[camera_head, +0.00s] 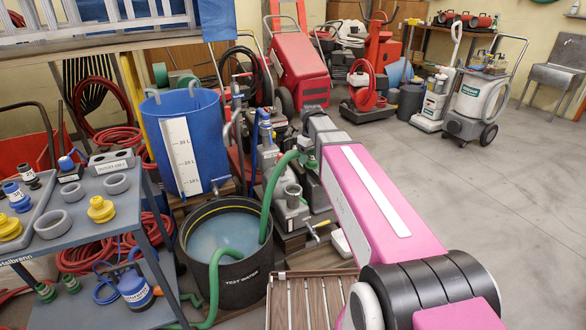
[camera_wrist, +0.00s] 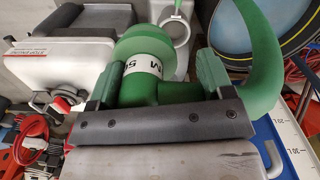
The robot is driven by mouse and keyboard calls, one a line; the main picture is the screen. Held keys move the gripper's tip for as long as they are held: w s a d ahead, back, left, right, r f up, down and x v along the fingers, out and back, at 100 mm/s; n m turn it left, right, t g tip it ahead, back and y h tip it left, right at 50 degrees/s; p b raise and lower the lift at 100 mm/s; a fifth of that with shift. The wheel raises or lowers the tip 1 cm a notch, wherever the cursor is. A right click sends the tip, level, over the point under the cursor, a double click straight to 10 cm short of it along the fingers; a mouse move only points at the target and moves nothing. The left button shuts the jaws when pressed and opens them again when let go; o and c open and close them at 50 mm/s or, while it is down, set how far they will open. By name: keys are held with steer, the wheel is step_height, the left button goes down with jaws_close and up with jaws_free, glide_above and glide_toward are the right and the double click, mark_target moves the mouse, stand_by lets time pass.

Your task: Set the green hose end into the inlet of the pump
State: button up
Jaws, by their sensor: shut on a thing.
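The green hose end (camera_wrist: 142,68) is a flanged green coupling with a white marked band. It is clasped between the two fingers of my gripper (camera_wrist: 157,88). In the head view my gripper (camera_head: 308,161) is at the far end of the pink arm, partly hidden. The green hose (camera_head: 268,195) arches from it down into the black tub. The grey pump (camera_head: 291,217) stands just below, with a round upright opening (camera_head: 293,190), apparently the inlet. In the wrist view a pale ring-shaped opening (camera_wrist: 174,30) lies beyond the hose end; the two look apart.
The black tub (camera_head: 225,284) of water stands left of the pump, before a blue tank (camera_head: 188,140). A trolley (camera_head: 75,235) with fittings is at left. A slatted wooden platform (camera_head: 307,302) lies in front. The floor (camera_head: 500,190) at right is clear.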

steer(key=w+a+f+n, duration=0.2)
steer(key=a+f, duration=0.1)
steer(key=f, duration=0.4)
steer(key=w+a+f+n, duration=0.2)
steer(key=a+f+n, duration=0.1)
steer(key=f, duration=0.4)
steer(key=shift+w+a, duration=0.2)
steer(key=shift+a, duration=0.35)
steer(key=shift+f, duration=2.15)
steer(key=o, duration=1.1)
steer(key=shift+c, duration=0.2)
step_height(320, 180, up, 10)
steer(key=r, duration=0.1)
steer(key=s+d+f+m, duration=0.3)
steer(key=s+d+m, duration=0.3)
steer(key=s, duration=0.5)
steer(key=s+d+f+m, duration=0.4)
steer(key=s+d+m, duration=0.2)
steer(key=s+d, duration=0.3)
steer(key=s, duration=0.3)
steer(key=shift+s, duration=0.25)
steer(key=shift+d, duration=0.1)
